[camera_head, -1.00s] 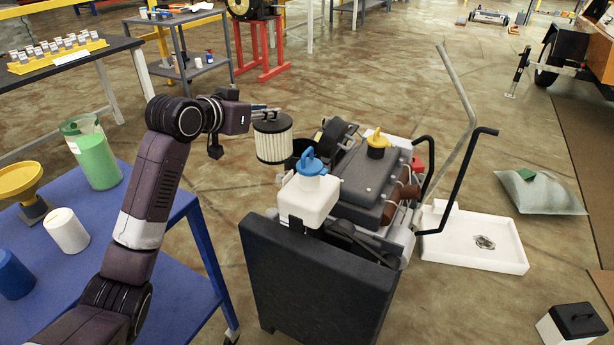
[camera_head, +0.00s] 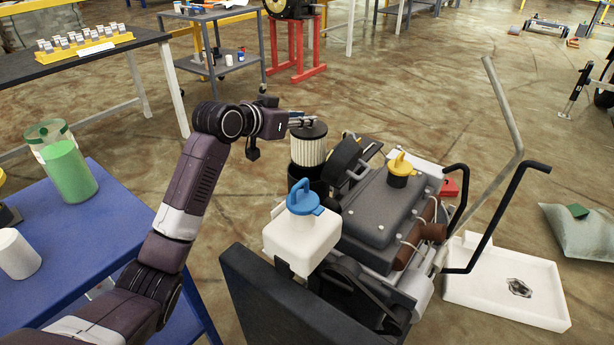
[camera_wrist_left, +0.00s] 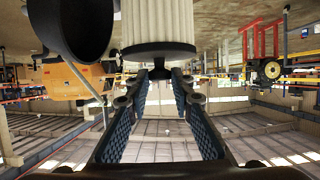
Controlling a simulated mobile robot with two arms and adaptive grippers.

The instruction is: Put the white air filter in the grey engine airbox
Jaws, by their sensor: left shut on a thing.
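The white air filter (camera_head: 308,151), a pleated cylinder with dark end caps, hangs upright from my left gripper (camera_head: 303,120). The gripper is shut on its dark top cap; the wrist view shows the filter (camera_wrist_left: 158,22) with the cap between the fingers (camera_wrist_left: 161,72). A dark open cylinder, seemingly the airbox (camera_head: 308,182), stands on the left side of the engine, directly below the filter in the head view. The filter's lower end meets or overlaps its rim; I cannot tell whether it is inside. My right gripper is not in view.
The engine (camera_head: 385,205) carries a white tank with a blue cap (camera_head: 302,235), a yellow cap (camera_head: 400,168) and black handles. A blue table (camera_head: 95,235) with a green-filled jar (camera_head: 68,168) is at left. A white tray (camera_head: 507,285) lies on the floor at right.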

